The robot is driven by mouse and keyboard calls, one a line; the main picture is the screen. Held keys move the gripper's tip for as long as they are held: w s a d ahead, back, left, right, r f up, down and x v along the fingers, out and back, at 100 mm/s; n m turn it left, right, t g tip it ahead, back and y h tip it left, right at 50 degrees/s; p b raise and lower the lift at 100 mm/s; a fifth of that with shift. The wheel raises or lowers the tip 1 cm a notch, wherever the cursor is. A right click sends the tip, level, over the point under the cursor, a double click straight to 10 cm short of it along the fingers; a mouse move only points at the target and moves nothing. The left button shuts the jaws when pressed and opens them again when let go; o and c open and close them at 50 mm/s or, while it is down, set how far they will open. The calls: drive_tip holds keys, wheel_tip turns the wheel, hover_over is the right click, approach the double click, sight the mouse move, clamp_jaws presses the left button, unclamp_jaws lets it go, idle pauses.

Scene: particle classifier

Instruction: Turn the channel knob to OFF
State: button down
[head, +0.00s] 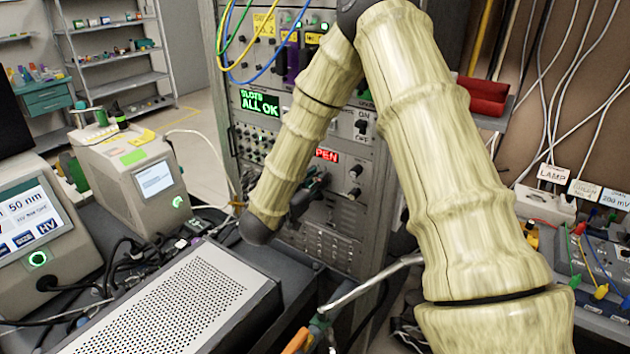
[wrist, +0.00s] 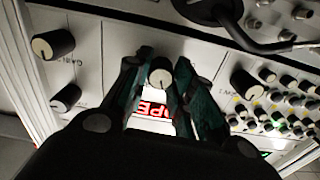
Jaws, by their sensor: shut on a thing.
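A knob with a pale face and dark body (wrist: 160,76) sits on the light panel in the wrist view, between the two dark teal fingers of my gripper (wrist: 160,80). The fingers are closed on its sides. A red lit display (wrist: 151,110) shows beside it, partly hidden by my gripper. In the head view my gripper (head: 312,188) is at the rack front, just below the red display (head: 327,155) that reads OPEN. The arm and gripper hide the held knob there. Its label and setting cannot be read.
Other black knobs (wrist: 53,43) (wrist: 246,83) flank the held one. A black handle (wrist: 215,10) juts out at the top. In the head view a perforated metal box (head: 165,305) stands in front of the rack (head: 345,215).

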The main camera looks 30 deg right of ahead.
drive_tip(key=shift+f+n, duration=0.1)
drive_tip(key=shift+n, duration=0.2)
drive_tip(key=n+p, duration=0.6)
drive_tip(key=n, duration=0.2)
drive_tip(key=shift+f, duration=0.15)
drive_tip(key=shift+n+p, duration=0.35)
drive_tip(key=shift+n, duration=0.45)
idle(1.2)
drive_tip(key=c, duration=1.2)
unclamp_jaws()
drive_tip(key=shift+a, duration=0.1)
drive_tip(key=v, duration=1.1)
drive_tip(key=shift+s+a, duration=0.15)
drive_tip(key=shift+a, duration=0.2)
